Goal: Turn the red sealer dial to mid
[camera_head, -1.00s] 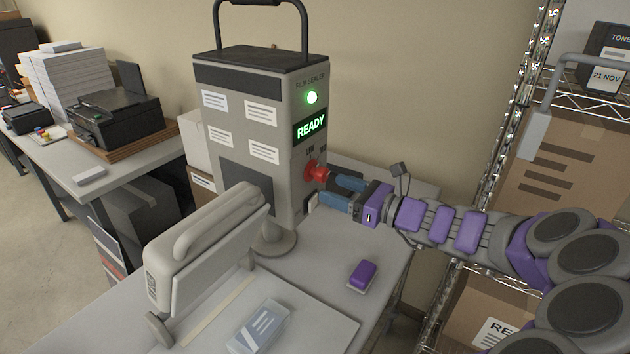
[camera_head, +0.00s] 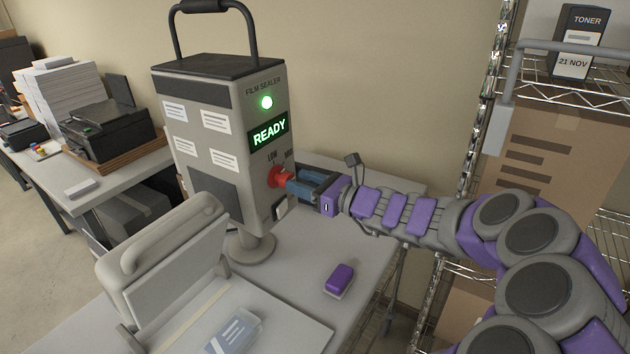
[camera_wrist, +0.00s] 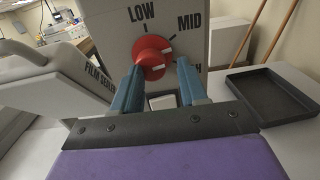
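The red sealer dial (camera_head: 279,177) is on the side face of the grey film sealer (camera_head: 215,150), below a lit green READY display (camera_head: 269,131). In the wrist view the dial (camera_wrist: 151,50) shows LOW above it, MID to its upper right and a partly hidden label ending in H at lower right. Pale marks show on or beside the dial; I cannot tell its exact setting. My gripper (camera_head: 294,183) is right at the dial. Its blue fingers are apart in the wrist view (camera_wrist: 160,68), one at each side of the dial's lower part. Firm contact cannot be made out.
A sealing press (camera_head: 170,260) stands front left of the sealer. A purple block (camera_head: 340,278) and a clear pack (camera_head: 234,331) lie on the table. A black tray (camera_wrist: 272,95) is right in the wrist view. A wire shelf (camera_head: 570,95) stands at right.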

